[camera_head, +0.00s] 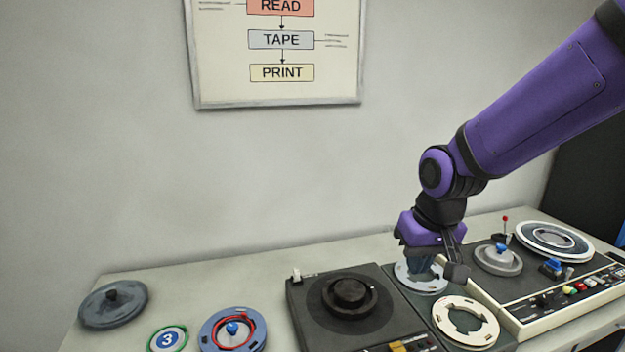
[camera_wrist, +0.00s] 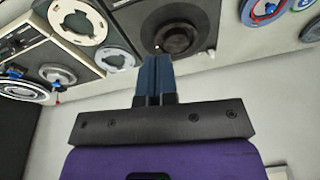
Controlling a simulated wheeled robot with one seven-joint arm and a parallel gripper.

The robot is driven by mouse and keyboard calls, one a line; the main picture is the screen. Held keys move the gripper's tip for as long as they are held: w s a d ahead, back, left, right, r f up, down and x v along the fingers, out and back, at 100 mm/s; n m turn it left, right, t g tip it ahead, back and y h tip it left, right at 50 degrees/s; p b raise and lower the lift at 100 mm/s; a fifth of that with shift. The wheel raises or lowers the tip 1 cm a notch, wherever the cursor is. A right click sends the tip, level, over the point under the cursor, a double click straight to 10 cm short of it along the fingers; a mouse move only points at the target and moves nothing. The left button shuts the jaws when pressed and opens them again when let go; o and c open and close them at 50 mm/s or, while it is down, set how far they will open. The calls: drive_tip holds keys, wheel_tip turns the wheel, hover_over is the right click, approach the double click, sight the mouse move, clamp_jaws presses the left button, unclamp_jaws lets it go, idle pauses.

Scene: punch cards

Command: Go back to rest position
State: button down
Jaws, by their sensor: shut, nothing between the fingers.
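My gripper (camera_head: 417,263) hangs at the end of my purple arm, pointing down above the middle of the equipment on the table. In the wrist view its two blue fingers (camera_wrist: 153,62) are pressed together with nothing between them. In the head view the fingers overlap a light grey ring-shaped reel (camera_head: 408,281); I cannot tell whether they touch it. The reel also shows in the wrist view (camera_wrist: 115,51), beside the fingers and apart from them in the picture.
A black turntable unit (camera_head: 310,312) stands left of my gripper. A cream ring (camera_head: 448,304) lies in front, and a control panel with a red-tipped lever (camera_head: 505,220) stands right. A dark lid (camera_head: 100,310) and blue reel (camera_head: 255,338) lie left. The wall is behind.

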drive_tip(key=s+d+r+m+t, duration=0.1)
drive_tip(key=s+d+r, duration=0.5)
drive_tip(key=s, duration=0.2)
drive_tip(key=s+d+r+t+h, duration=0.1)
drive_tip(key=s+d+r+t, duration=0.1)
drive_tip(key=s+d+r, duration=0.4)
drive_tip(key=s, duration=0.2)
drive_tip(key=shift+s+r+m, duration=0.25)
drive_tip(key=shift+s+m, duration=0.05)
drive_tip(key=shift+m, duration=0.1)
drive_tip(key=shift+w, duration=0.1)
